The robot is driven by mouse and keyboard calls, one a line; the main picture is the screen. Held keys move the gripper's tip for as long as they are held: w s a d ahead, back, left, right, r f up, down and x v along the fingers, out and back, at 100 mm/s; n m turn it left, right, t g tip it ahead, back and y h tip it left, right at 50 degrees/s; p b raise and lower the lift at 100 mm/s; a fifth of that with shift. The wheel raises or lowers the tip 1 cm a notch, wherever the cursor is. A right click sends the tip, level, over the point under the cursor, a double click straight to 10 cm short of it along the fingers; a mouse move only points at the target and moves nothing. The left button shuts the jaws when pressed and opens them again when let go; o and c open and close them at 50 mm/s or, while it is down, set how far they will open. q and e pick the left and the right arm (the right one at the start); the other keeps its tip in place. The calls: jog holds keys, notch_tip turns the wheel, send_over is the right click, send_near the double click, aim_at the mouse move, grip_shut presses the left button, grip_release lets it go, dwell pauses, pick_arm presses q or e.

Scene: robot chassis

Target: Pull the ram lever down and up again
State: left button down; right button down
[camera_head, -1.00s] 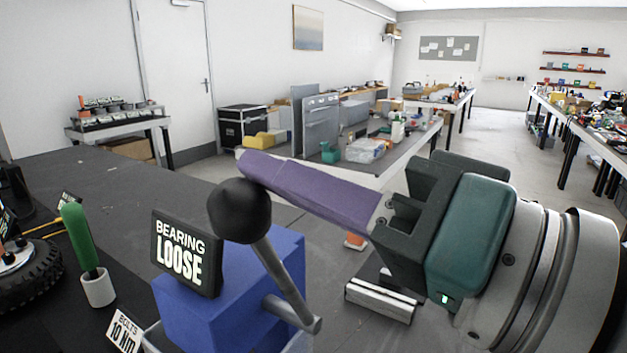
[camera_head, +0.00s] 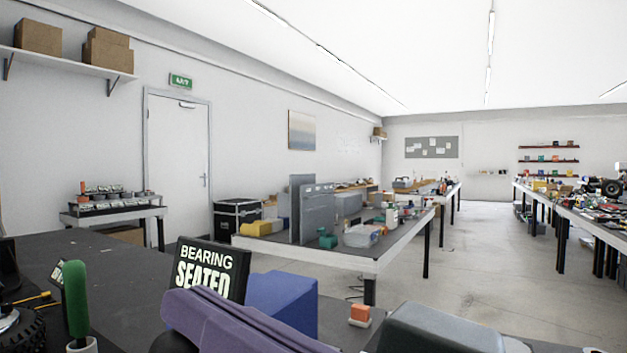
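The blue press body (camera_head: 283,303) stands on the dark bench at the bottom middle, partly hidden by my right gripper. The black sign (camera_head: 212,271) on it reads "BEARING SEATED". My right gripper (camera_head: 190,308) shows at the bottom edge as purple fingers reaching left in front of the press. A small dark rounded shape (camera_head: 172,342) shows beside the fingertips, possibly the ram lever's knob. The lever's rod is hidden or below the picture. I cannot tell whether the fingers are open or shut. My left gripper is out of view.
A green-handled tool (camera_head: 76,298) stands upright in a white holder at the lower left, near a black tyre (camera_head: 22,335). An orange and white block (camera_head: 360,315) sits right of the press. Further tables stand beyond, with open floor between them.

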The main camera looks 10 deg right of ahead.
jog(key=shift+f+g, duration=0.3)
jog(key=shift+f, duration=0.15)
jog(key=r+p, duration=0.2)
jog(key=w+r+p, duration=0.1)
jog(key=r+p, duration=0.1)
jog(key=shift+a+r, duration=0.1)
jog(key=shift+r, duration=0.15)
jog(key=b+v, duration=0.2)
jog(key=v, duration=0.8)
jog(key=shift+b, duration=0.3)
